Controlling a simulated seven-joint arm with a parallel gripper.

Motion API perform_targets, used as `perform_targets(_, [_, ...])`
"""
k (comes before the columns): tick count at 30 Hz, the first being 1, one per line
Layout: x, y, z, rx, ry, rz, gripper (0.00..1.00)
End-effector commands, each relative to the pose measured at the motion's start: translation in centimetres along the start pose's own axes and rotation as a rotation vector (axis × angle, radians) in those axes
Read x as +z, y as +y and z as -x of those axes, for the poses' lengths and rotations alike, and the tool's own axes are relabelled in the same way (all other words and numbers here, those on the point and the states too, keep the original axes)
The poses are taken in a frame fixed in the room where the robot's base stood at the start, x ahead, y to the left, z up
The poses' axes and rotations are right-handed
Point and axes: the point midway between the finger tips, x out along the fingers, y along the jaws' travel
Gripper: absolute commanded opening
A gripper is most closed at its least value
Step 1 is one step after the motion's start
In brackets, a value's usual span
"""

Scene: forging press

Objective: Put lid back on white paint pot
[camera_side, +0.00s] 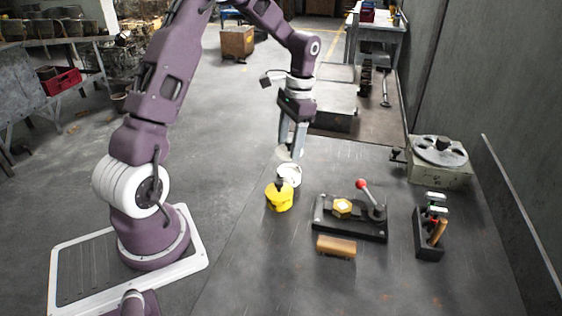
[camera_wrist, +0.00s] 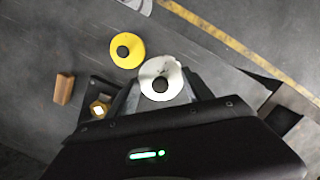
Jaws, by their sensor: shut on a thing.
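My gripper (camera_side: 292,148) points down and is shut on the white lid (camera_side: 283,154), a pale disc with a dark knob. In the wrist view the lid (camera_wrist: 160,66) sits at the fingertips, its black knob between them. The white paint pot (camera_side: 290,176) stands on the table just below the lid. A small gap shows between lid and pot in the side view. In the wrist view the lid hides most or all of the pot, so I cannot tell how well they line up.
A yellow pot (camera_side: 279,200) with a dark knob on top stands close in front of the white pot. To the right are a black fixture with a red-knobbed lever (camera_side: 350,225), a wooden-topped block (camera_side: 336,246), a tool holder (camera_side: 429,244) and a round-topped machine (camera_side: 439,165).

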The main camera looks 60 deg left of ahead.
Motion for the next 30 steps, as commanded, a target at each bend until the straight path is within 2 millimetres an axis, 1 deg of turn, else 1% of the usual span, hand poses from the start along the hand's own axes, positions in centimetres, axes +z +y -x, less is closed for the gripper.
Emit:
perform_targets(2, [-0.5,-0.7,0.0,0.009,-0.002,0.065,0.2])
perform_targets(5, [-0.6,-0.9,-0.4,0.013,-0.004,0.09,0.2])
perform_targets(15, [-1.2,-0.9,-4.4,0.012,-0.005,0.085,0.19])
perform_targets(19, [-1.4,-0.8,-5.5,0.011,-0.004,0.084,0.19])
perform_targets(24, [-1.5,-0.8,-6.2,0.011,-0.003,0.084,0.19])
perform_targets(30, [-1.5,-0.9,-6.3,0.01,-0.002,0.084,0.19])
